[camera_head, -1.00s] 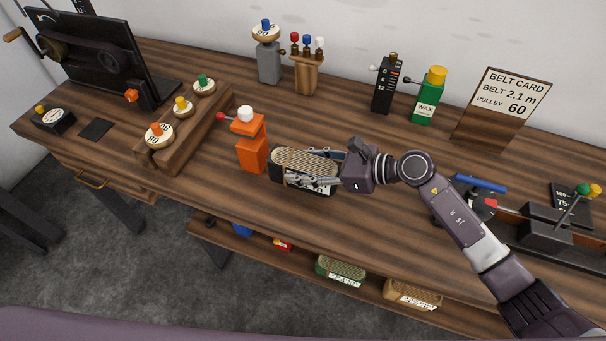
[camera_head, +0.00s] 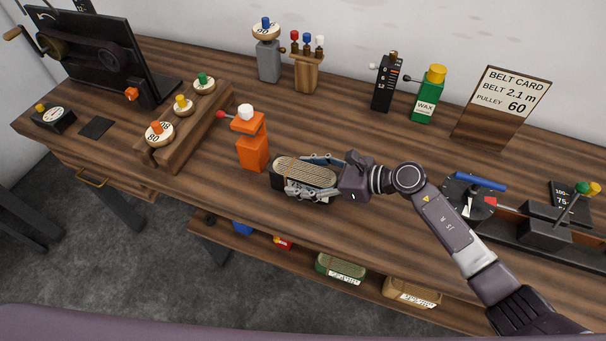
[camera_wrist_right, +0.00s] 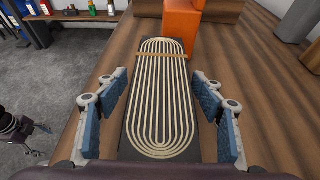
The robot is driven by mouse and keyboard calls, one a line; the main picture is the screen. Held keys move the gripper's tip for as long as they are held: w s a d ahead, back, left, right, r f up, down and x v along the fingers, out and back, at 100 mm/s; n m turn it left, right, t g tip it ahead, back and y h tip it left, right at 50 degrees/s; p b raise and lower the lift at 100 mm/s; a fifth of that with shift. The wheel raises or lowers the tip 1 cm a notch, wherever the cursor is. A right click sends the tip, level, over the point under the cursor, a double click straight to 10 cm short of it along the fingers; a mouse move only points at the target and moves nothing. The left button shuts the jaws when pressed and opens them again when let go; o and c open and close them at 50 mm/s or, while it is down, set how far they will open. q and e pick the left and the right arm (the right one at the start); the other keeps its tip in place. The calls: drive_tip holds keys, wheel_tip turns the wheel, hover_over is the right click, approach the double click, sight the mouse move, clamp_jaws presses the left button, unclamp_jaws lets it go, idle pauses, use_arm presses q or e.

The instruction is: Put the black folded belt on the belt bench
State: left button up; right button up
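The black folded belt (camera_head: 304,173) is an oval bundle with tan lines on top and a light label partly showing on its near side. It is over the middle front of the wooden belt bench (camera_head: 390,165); I cannot tell whether its underside touches the wood.
An orange stand (camera_head: 252,142) is just left of the belt. A wooden rack (camera_head: 185,135) with pulleys is farther left. A green bundle (camera_head: 340,268) lies on the lower shelf. Bench front right of centre is clear.

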drive_tip(key=shift+r, duration=0.1)
drive_tip(key=shift+d, duration=0.2)
drive_tip(key=b+v, duration=0.3)
drive_tip(key=v, duration=0.7)
drive_tip(key=shift+d, duration=0.1)
drive_tip(key=shift+v, duration=0.75)
drive_tip(key=shift+r, duration=0.1)
